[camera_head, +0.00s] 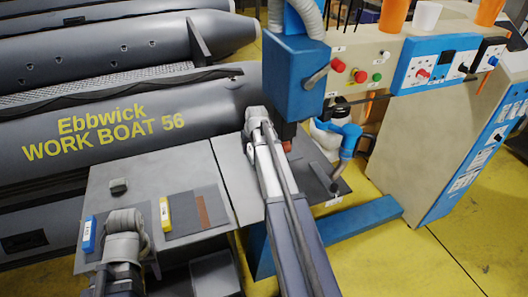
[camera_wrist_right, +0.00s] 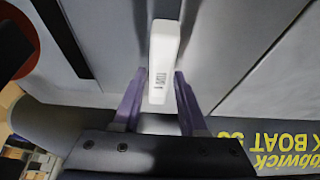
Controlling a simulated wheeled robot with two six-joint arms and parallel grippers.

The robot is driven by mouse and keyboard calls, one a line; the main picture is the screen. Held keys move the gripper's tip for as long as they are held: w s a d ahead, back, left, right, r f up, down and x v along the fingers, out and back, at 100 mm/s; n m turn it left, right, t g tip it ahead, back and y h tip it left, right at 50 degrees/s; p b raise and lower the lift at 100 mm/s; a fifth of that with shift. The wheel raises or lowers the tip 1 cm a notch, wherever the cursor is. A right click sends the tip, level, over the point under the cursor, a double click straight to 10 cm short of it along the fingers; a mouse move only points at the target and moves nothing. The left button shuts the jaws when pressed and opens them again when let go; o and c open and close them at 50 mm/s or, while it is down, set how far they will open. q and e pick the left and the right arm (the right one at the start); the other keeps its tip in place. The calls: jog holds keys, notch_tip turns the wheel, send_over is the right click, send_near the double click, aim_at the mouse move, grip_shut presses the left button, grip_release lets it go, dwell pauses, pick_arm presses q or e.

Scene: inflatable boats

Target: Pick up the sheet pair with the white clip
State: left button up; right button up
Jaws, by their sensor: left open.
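The white clip (camera_wrist_right: 162,62) lies lengthwise between the two fingers of my right gripper (camera_wrist_right: 160,92) in the right wrist view. The fingertips are close to its sides; whether they touch it is unclear. A grey sheet surface (camera_wrist_right: 107,45) shows around the clip. In the head view my right arm reaches over the table, and its gripper (camera_head: 255,118) is seen from behind, so its fingers and the clip are hidden. My left gripper (camera_head: 126,220) is open above the left end of the table, beside a sheet pair with a blue clip (camera_head: 89,236).
A sheet pair with a yellow clip (camera_head: 165,214) lies right of my left gripper. A small grey block (camera_head: 118,186) sits behind it. The grey boat (camera_head: 110,125) lies behind the table. A blue machine head (camera_head: 293,75) overhangs the right arm's end, with a control panel (camera_head: 362,65) beside it.

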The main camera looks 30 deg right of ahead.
grip_shut()
jog(key=shift+r, duration=0.15)
dwell(0.4)
